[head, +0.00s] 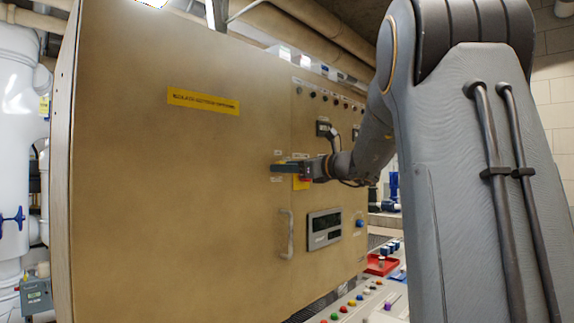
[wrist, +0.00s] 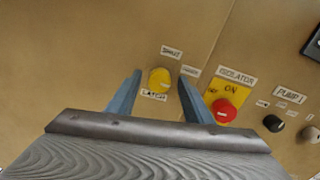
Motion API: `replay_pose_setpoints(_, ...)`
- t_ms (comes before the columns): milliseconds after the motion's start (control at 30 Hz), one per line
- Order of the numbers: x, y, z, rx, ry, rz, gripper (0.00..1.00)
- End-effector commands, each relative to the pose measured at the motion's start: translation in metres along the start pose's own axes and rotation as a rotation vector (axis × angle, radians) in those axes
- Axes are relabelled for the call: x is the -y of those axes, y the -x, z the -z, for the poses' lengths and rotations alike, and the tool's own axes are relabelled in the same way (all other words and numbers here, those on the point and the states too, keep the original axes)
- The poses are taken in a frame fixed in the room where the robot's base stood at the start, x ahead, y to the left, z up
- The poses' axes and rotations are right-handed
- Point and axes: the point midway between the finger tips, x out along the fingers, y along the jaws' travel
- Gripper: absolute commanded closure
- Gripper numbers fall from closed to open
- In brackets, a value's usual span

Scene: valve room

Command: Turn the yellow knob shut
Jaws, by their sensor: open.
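The yellow knob (wrist: 159,79) is round and sits on the tan panel, with a "LATCH" label below it and small labels above and to its right. In the wrist view my gripper (wrist: 160,78) is open, with one blue finger on each side of the knob and visible gaps between. I cannot tell how far the fingertips are from the panel. In the head view my gripper (head: 278,167) is at the panel face, and the knob is hidden behind it.
A red knob (wrist: 224,111) on a yellow "ISOLATOR" plate is close to the right finger. A black knob (wrist: 273,123) is further right. In the head view, a handle (head: 287,234) and a display (head: 324,228) are below my gripper.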

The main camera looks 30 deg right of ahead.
Motion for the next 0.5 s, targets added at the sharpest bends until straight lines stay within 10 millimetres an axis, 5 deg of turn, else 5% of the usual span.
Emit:
replay_pose_setpoints(233, -0.0002, -0.0012, 0.0006, 0.0, 0.0, 0.0, 0.54)
replay_pose_setpoints(500, -0.0002, -0.001, 0.0005, 0.0, 0.0, 0.0, 0.95)
